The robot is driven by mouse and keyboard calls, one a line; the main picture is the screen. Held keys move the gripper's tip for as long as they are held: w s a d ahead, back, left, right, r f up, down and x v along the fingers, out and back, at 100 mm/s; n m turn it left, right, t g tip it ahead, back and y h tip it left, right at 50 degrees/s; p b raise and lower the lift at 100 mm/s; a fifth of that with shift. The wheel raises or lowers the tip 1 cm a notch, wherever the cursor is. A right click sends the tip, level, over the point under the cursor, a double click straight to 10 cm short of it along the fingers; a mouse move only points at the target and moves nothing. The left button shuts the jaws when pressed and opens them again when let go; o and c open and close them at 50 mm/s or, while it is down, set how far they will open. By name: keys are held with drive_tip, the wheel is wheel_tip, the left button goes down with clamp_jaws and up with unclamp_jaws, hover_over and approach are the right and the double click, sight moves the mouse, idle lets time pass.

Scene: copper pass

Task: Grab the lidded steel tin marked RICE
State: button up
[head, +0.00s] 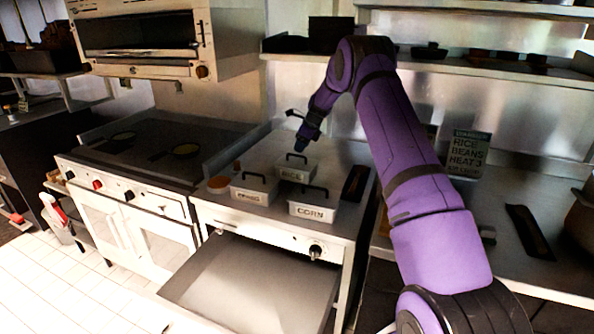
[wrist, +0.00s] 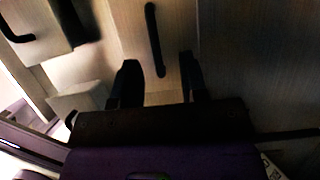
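The lidded steel tin marked RICE (head: 293,175) stands on the steel counter, behind the other two tins. Its dark bar handle is on top of the lid. My gripper (head: 302,146) is just above this tin, pointing down. I see no finger touching the handle.
A tin marked CORN (head: 312,212) stands in front, and another tin (head: 252,193) with a hard-to-read label stands at left. A round orange-topped container (head: 218,184) is beside it. A dark tray (head: 355,183) lies right of the tins. A sign (head: 467,153) stands farther right.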

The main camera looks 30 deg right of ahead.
sight(297, 156)
drive_tip(key=shift+a+x, duration=0.2)
drive_tip(key=shift+x, duration=2.5)
drive_tip(key=shift+s, duration=0.2)
drive_tip(key=shift+c, duration=0.2)
clamp_jaws()
drive_tip(key=shift+r, duration=0.1)
